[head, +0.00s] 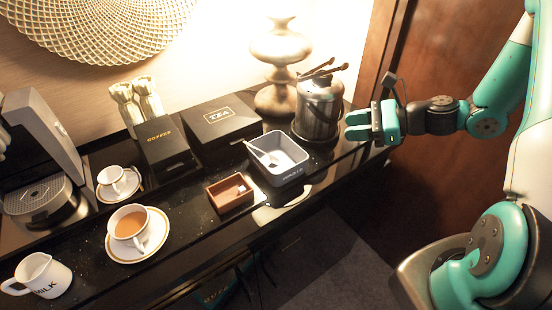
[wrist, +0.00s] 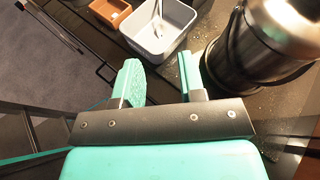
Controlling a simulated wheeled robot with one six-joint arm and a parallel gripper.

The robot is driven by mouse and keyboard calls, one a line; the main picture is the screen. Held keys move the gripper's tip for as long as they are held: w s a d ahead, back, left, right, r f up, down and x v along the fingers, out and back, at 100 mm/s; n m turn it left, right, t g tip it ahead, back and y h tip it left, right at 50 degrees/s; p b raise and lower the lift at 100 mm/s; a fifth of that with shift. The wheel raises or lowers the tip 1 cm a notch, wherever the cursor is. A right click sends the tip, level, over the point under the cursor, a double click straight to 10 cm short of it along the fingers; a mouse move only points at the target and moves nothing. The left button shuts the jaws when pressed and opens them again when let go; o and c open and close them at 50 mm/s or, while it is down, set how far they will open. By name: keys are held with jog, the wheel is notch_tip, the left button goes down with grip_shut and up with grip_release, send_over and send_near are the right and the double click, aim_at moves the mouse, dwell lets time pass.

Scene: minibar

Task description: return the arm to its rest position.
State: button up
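My gripper (head: 372,122) is at the right end of the black counter in the head view, in front of and to the right of the metal ice bucket (head: 318,108). In the wrist view my gripper (wrist: 160,80) has its two teal fingers apart, with nothing between them. The ice bucket (wrist: 262,45) stands close to the right finger in that view. A grey square bin (wrist: 160,30) with a spoon in it lies beyond the fingertips. My arm reaches in from the right side of the head view.
The grey bin (head: 279,160) and a brown box (head: 229,192) stand mid-counter. A cup of tea (head: 129,226), an empty cup (head: 113,180), a milk jug (head: 42,274) and a coffee machine (head: 42,150) are at left. A lamp (head: 279,60) stands behind. Open floor lies in front.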

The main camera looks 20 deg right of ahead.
jog(key=s+a+r+n+g+h+b, duration=0.1)
jog(key=s+a+r+n+g, duration=0.2)
jog(key=a+n, duration=0.4)
jog(key=s+a+r+n+g+h, duration=0.1)
jog(key=s+a+r+n+g, duration=0.25)
jog(key=a+n, duration=0.3)
jog(key=s+a+r+n+h, duration=0.2)
jog(key=s+n, duration=0.5)
jog(key=n, duration=0.1)
jog(key=s+a+r+n+g+h+b, duration=0.1)
jog(key=s+a+r+n+h, duration=0.2)
jog(key=s+n, duration=0.4)
jog(key=shift+s+r+n, duration=0.15)
jog(key=shift+s+n, duration=0.25)
jog(key=shift+n, duration=0.25)
